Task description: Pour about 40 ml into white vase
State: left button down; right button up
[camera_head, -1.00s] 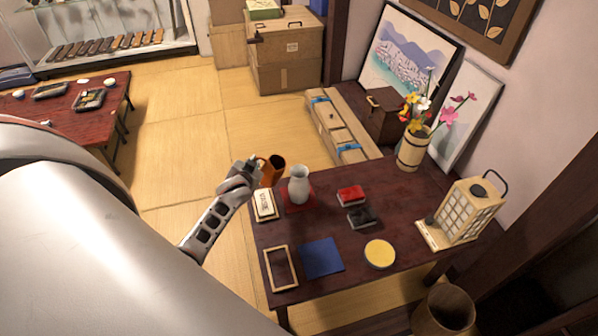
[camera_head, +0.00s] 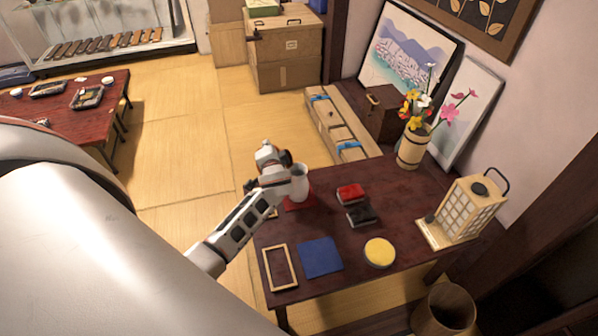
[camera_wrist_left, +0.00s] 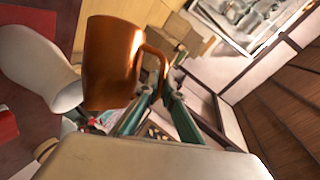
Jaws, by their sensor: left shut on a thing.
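The white vase (camera_head: 300,185) stands on a small red mat (camera_head: 291,207) at the left part of the dark table, partly hidden by my gripper. My left gripper (camera_head: 282,178) is beside the vase, on its left side in the head view. In the left wrist view, its fingers (camera_wrist_left: 157,88) are shut on the handle of an orange-brown mug (camera_wrist_left: 108,62). The mug is close to the white vase, which shows at the left of the wrist view (camera_wrist_left: 35,70). The inside of the mug and any liquid are hidden. My right gripper is out of view.
On the table are a red box (camera_head: 350,194), a dark box (camera_head: 361,215), a blue cloth (camera_head: 321,258), a wooden frame (camera_head: 280,267), a yellow-topped round dish (camera_head: 379,252) and a lantern (camera_head: 468,212). A flower holder (camera_head: 412,149) stands at the back right.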

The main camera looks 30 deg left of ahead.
aim_at(276, 147)
pick_arm(q)
jog(key=shift+w+d+r+y, duration=0.2)
jog(key=shift+r+y, duration=0.1)
jog(key=shift+r, duration=0.35)
jog(key=shift+d+r+m, duration=0.15)
jog(key=shift+m, duration=0.15)
jog(key=shift+d, duration=0.1)
jog(key=shift+w+d+r+m+y, duration=0.15)
jog(key=shift+r+m+y, duration=0.05)
jog(key=shift+m+y, duration=0.1)
jog(key=shift+d, duration=0.25)
jog(key=shift+w+d+r, duration=0.15)
jog(key=shift+w, duration=0.05)
jog(key=shift+d+m+b, duration=0.2)
jog(key=shift+m+b, duration=0.1)
jog(key=shift+b, duration=0.05)
jog(key=shift+w+d+r+m+y, duration=0.3)
jog(key=shift+w+d+m+y, duration=0.1)
jog(key=shift+d, duration=0.15)
jog(key=shift+r, duration=0.1)
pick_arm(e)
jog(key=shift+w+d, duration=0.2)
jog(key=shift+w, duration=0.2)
